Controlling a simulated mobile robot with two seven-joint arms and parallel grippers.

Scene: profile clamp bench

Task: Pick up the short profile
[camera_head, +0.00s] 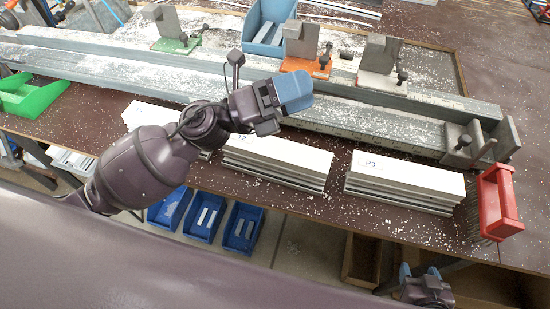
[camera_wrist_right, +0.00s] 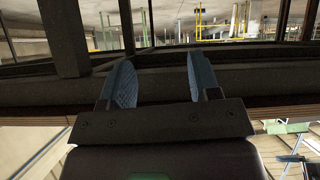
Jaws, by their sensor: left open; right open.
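White profiles lie in stacks on the brown bench: a stack marked P3 (camera_head: 405,182), a middle stack (camera_head: 276,160) and a left stack (camera_head: 150,116) partly behind my left arm. I cannot tell which piece is the short profile. My right gripper (camera_head: 420,270) is low at the bottom right, in front of the bench edge. In the right wrist view it is open and empty (camera_wrist_right: 160,85).
A long grey rail (camera_head: 380,122) with several clamp blocks (camera_head: 382,58) runs across the bench. A red-handled brush (camera_head: 497,203) stands at the right. Blue bins (camera_head: 203,218) holding light pieces sit below the front edge. A green bin (camera_head: 30,97) is at left. White chips are scattered about.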

